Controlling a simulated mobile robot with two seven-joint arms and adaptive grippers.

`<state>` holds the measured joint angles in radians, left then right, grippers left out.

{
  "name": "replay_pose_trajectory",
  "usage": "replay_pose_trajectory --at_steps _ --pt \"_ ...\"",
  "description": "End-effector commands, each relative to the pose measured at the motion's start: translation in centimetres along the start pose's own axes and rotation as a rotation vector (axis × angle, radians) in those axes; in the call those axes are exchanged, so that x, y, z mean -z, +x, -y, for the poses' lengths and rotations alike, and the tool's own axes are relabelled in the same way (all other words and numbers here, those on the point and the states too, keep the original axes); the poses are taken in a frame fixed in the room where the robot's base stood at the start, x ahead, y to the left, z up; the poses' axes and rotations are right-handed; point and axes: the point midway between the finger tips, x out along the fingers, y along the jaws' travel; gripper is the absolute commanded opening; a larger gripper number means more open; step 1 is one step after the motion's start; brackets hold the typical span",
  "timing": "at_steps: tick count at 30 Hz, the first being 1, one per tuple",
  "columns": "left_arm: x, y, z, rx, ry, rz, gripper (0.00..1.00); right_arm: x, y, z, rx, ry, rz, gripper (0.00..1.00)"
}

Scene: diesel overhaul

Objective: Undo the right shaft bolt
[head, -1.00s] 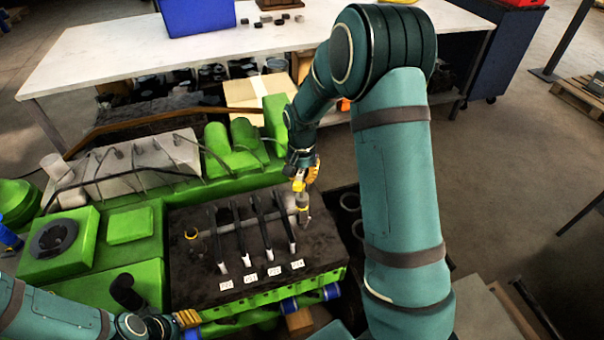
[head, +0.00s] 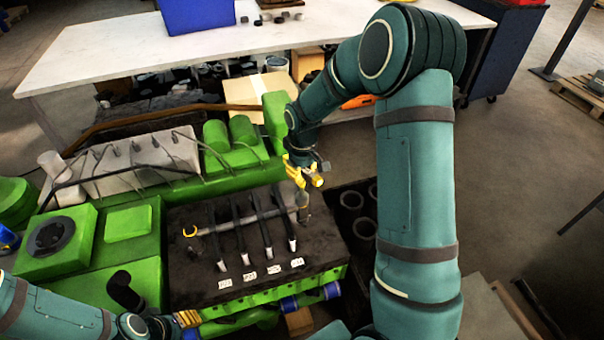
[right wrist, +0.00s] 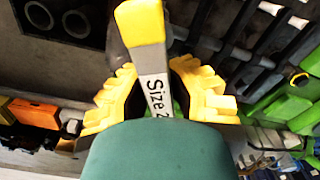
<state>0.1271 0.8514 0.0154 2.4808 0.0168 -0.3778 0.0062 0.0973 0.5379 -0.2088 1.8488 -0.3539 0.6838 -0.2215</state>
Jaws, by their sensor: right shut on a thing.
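A dark cylinder head (head: 200,278) carries a grey rocker shaft (head: 228,227) with several black rockers across it. At the shaft's right end stands a grey upright piece (head: 303,207), where the right shaft bolt would be; the bolt itself is too small to tell. My right gripper (head: 306,176) is just above that end, its yellow fingers shut on a grey tool (right wrist: 152,72) with a yellow end and a label reading "Size 2", partly cut off. The tool appears apart from the upright piece. My left gripper (head: 188,319) is low at the left, its fingers too small to read.
A yellow ring (head: 189,231) is at the shaft's left end. Green engine parts (head: 128,224) lie left, with black cables behind. A dark tray with round bores (head: 352,200) is right of the head. A white workbench (head: 110,62) with a blue bin (head: 198,16) stands behind.

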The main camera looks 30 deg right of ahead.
Motion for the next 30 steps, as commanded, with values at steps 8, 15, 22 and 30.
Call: replay_pose_trajectory --at_steps 8,15,22,30 --pt "0.1 -1.0 -0.3 -0.002 0.000 0.000 0.47 0.0 -0.3 -0.1 0.008 -0.411 0.000 0.00" --pt "0.3 -2.4 -0.8 -0.005 0.000 -0.001 0.47 0.0 -0.3 -0.1 0.015 -0.774 0.001 0.00" --pt "0.6 -4.3 -1.4 -0.009 0.000 -0.001 0.47 0.0 -0.5 -0.1 0.021 -1.130 0.001 0.00" --pt "0.8 -7.0 -2.3 -0.013 0.000 0.000 0.47 0.0 -0.6 -0.1 0.029 -1.558 0.001 0.00"
